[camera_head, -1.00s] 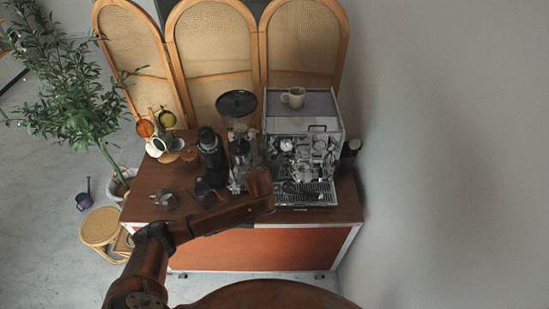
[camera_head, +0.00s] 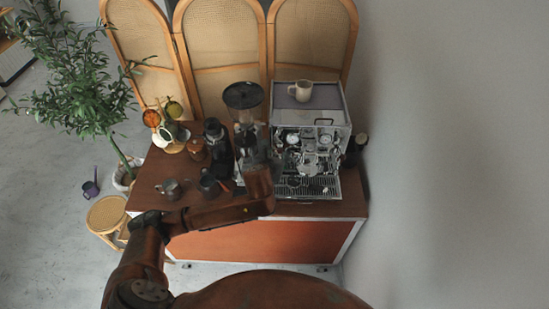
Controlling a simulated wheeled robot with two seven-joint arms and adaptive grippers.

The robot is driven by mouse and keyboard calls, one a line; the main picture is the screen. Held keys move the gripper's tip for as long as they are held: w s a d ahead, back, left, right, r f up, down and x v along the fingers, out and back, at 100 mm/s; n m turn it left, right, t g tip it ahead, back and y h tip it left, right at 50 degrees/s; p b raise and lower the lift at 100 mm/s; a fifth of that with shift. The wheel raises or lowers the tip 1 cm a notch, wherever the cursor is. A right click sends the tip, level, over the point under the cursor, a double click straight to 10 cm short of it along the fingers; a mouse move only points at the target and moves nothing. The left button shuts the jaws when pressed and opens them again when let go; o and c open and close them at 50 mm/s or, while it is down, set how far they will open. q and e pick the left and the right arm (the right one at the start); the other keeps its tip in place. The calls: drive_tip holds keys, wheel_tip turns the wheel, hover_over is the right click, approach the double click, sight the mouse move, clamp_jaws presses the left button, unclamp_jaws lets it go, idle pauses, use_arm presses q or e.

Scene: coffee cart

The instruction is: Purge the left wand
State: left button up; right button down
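The espresso machine (camera_head: 311,118) stands at the right end of the wooden cart, its chrome front facing me. Its left wand is too small and too covered to make out; the left front edge of the machine is beside my gripper. My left arm comes in from the lower left, and its wrist bends upward at the cart's front edge. My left gripper (camera_head: 264,155) is between the grinder and the machine's left front. Its fingers are dark and blurred against the grinder, so I cannot tell whether they are open or touch anything. My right gripper is out of view.
A coffee grinder (camera_head: 243,101) stands left of the machine. A metal pitcher (camera_head: 171,188), a dark jug (camera_head: 209,184) and a black bottle-like appliance (camera_head: 217,148) stand on the cart's left half. A mug (camera_head: 302,91) sits on the machine. A wall is on the right.

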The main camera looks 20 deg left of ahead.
use_arm(q)
drive_tip(key=v, duration=0.5)
drive_tip(key=shift+s+r, duration=0.25)
drive_tip(key=shift+s, duration=0.1)
drive_tip(key=shift+d+f, duration=0.1)
idle(1.1)
drive_tip(key=n+t+b, duration=0.6)
drive_tip(key=n+b, duration=0.2)
drive_tip(key=n, duration=2.7)
approach(280, 151)
drive_tip(key=w+f, duration=0.1)
drive_tip(key=w, duration=0.2)
drive_tip(key=shift+n, duration=0.3)
drive_tip(key=shift+w+a+p, duration=0.15)
drive_tip(key=shift+w+p, duration=0.25)
drive_tip(key=shift+w, duration=1.6)
drive_tip(key=shift+w+a+p, duration=0.15)
drive_tip(key=shift+w+p, duration=0.25)
drive_tip(key=shift+w, duration=1.65)
drive_tip(key=shift+c, duration=0.4)
clamp_jaws()
